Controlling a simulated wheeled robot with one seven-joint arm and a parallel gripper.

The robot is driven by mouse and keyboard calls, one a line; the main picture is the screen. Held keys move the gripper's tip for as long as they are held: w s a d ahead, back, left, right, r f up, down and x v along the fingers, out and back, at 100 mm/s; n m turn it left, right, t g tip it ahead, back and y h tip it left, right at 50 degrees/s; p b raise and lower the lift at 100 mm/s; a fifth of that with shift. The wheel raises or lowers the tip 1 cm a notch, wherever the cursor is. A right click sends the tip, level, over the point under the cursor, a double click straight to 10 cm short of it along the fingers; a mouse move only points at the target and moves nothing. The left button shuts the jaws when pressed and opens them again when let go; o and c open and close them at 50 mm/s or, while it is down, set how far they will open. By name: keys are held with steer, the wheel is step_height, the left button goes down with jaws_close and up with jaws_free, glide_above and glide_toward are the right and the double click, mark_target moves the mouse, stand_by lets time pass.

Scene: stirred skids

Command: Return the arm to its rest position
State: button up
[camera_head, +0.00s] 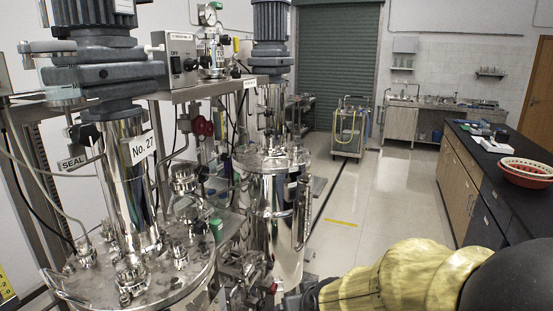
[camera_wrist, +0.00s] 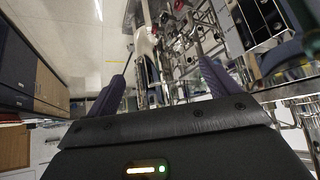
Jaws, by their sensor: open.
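My arm (camera_head: 405,277), wrapped in a yellow cover, reaches in from the lower right of the head view. It points left, low in front of the steel vessels. In the wrist view my gripper (camera_wrist: 162,84) is open, its two purple-grey fingers spread wide. Nothing is held between them. Steel vessel parts and pipes show beyond the fingers, apart from them as far as I can tell. In the head view the fingers cannot be made out clearly.
A steel vessel labelled No. 27 (camera_head: 128,175) stands close at the left, with a second steel vessel (camera_head: 275,205) behind it. A black-topped counter (camera_head: 480,150) holding a red basket (camera_head: 526,170) runs along the right. Clear floor (camera_head: 390,200) lies between, with a cart (camera_head: 348,130) farther back.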

steer(key=s+d+f+m+g+h, duration=0.1)
steer(key=s+d+f+g, duration=0.4)
steer(key=s+d, duration=0.5)
steer(key=shift+s+f+m+h, duration=0.35)
steer(key=shift+f+m, duration=0.2)
steer(key=shift+m, duration=0.25)
